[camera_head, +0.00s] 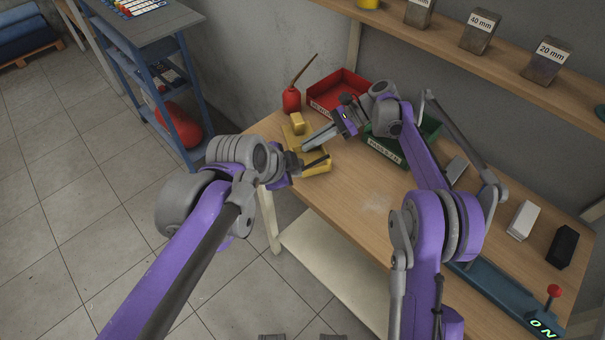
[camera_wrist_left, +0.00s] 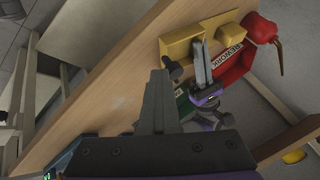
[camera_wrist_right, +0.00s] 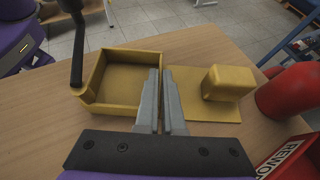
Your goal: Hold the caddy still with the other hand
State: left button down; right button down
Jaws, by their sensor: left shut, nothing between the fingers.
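The yellow caddy (camera_wrist_right: 125,57) lies on the wooden bench near its left edge in the head view (camera_head: 318,168). It has an open, empty box and a flat plate with a raised yellow block (camera_wrist_right: 228,82). My right gripper (camera_wrist_right: 161,72) has its grey fingers almost together at the box wall beside the plate; they seem shut on that wall, and the contact is hidden. My left gripper (camera_wrist_left: 160,75) is shut and empty. Its dark fingers reach the box's outer corner, and touching or just apart cannot be told.
A red bin (camera_head: 345,84) and a green bin (camera_head: 384,148) stand behind the caddy. A red oil can (camera_head: 292,98) stands close to its plate. White (camera_head: 523,220) and black (camera_head: 562,246) blocks lie to the right. The bench centre (camera_head: 360,200) is clear.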

jog(key=shift+f, duration=0.1)
pick_arm(q)
jog(key=w+a+m+g+h, duration=0.3)
jog(key=w+m+g, duration=0.2)
jog(key=w+m, duration=0.3)
jog(key=shift+w+a+m, duration=0.25)
jog(key=shift+w+m, duration=0.15)
jog(key=shift+m, duration=0.4)
jog(key=shift+d, duration=0.1)
jog(key=shift+s+d, duration=0.35)
jog(key=shift+d, duration=0.3)
jog(key=shift+a, duration=0.1)
